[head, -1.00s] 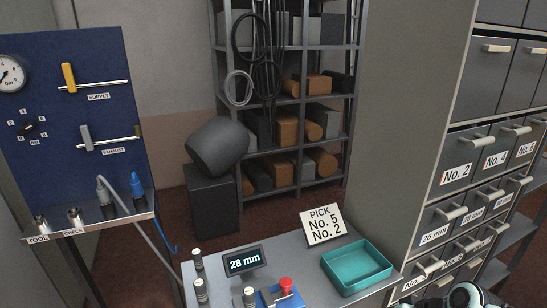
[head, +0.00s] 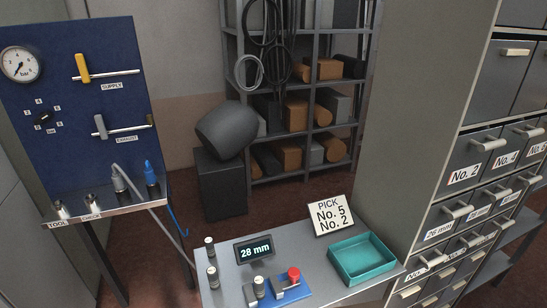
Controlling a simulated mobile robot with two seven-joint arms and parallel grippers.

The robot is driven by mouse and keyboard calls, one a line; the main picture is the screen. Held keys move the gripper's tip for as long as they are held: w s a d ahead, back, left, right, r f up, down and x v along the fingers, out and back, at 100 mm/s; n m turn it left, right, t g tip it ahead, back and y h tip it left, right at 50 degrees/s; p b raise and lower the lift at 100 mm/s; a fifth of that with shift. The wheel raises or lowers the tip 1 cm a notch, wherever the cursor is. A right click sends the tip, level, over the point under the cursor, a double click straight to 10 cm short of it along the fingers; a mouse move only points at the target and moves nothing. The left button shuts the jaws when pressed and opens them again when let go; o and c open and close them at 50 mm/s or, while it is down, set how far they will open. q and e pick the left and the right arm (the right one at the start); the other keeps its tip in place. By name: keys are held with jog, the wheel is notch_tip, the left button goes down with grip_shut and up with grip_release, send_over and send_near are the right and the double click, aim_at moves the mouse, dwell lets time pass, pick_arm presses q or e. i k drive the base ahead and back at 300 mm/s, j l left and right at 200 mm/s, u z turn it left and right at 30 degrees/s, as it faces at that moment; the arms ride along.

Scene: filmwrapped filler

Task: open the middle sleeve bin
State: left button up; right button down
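The sleeve bins are the row of grey drawers with mm labels in the cabinet at the right of the head view. The left one reads 26 mm (head: 440,229). The middle sleeve bin (head: 481,203) bears a small label that looks like 28 mm and has a pale bar handle. It appears shut, flush with its neighbours. Neither my left nor my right gripper is in view.
Bins No. 2 (head: 465,174) and No. 4 (head: 507,158) sit above the sleeve row. A bench holds a teal tray (head: 362,258), a pick card (head: 331,216), a 28 mm display (head: 255,249) and a red-knobbed blue fixture (head: 291,287). A blue valve panel (head: 75,150) stands left.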

aim_at(484, 197)
jog(key=k+l+z, duration=0.1)
jog(key=l, duration=1.35)
jog(key=k+l+z, duration=0.15)
jog(key=l, duration=1.3)
